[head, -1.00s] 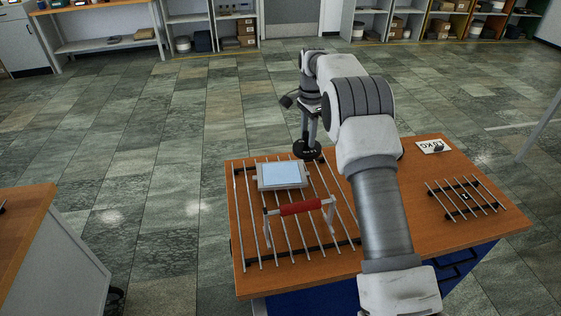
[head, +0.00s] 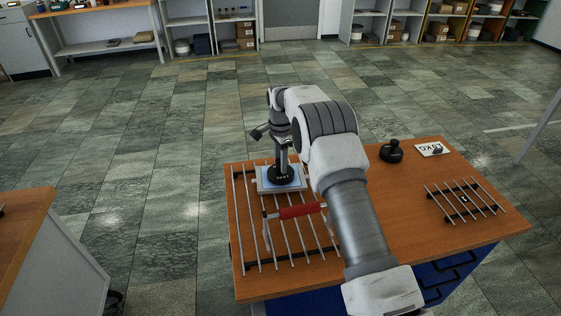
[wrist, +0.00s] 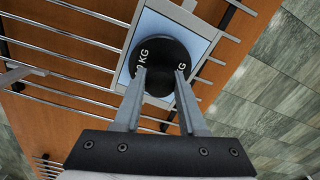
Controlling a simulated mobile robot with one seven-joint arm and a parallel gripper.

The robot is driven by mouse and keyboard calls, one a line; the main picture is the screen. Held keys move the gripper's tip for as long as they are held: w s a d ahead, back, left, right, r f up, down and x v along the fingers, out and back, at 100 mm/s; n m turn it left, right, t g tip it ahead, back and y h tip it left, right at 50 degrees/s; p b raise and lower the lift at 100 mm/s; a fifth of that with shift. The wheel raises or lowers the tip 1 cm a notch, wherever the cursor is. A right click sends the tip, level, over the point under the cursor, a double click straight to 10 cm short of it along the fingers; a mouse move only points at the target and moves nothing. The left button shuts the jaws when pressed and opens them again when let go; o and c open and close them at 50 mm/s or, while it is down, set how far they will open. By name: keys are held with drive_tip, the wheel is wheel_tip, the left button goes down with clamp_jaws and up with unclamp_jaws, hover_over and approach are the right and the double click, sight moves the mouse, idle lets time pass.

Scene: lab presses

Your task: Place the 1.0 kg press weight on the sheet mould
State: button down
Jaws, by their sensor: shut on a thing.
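The held press weight (head: 280,175) is a black disc with white lettering; only "0 KG" reads clearly on it in the wrist view (wrist: 158,55). My gripper (head: 281,161) is shut on its upper part, fingers pointing down; the fingers also show in the wrist view (wrist: 161,75). The sheet mould (head: 262,186), a grey frame with a pale blue face, lies on the rod rack and also shows in the wrist view (wrist: 205,32). The weight is over the mould's face, roughly central and about level. I cannot tell whether it touches.
A red-handled bar (head: 300,211) stands on the rod rack (head: 245,250) in front of the mould. A second black weight (head: 391,152) stands right of my arm near a "KG" card (head: 432,149). A smaller rack (head: 463,199) lies at the table's right.

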idle(0.3)
drive_tip(key=shift+c, duration=2.3)
unclamp_jaws()
wheel_tip(320, 180, up, 11)
drive_tip(key=s+d+r+n+t, duration=0.1)
drive_tip(key=s+d+r+n, duration=0.25)
drive_tip(key=s+r, duration=0.55)
drive_tip(key=s+d+r+n+t, duration=0.2)
drive_tip(key=s+d+r, duration=0.3)
drive_tip(key=s+r, duration=0.45)
drive_tip(key=s+d+f+n+t, duration=0.1)
drive_tip(key=s+d+n, duration=0.1)
drive_tip(key=s, duration=0.9)
drive_tip(key=s+d+f+n+t, duration=0.1)
drive_tip(key=s+d+n, duration=0.2)
drive_tip(key=s, duration=0.9)
drive_tip(key=shift+s+f+n+t, duration=0.25)
drive_tip(key=shift+s+n+t, duration=0.05)
drive_tip(key=shift+n, duration=0.85)
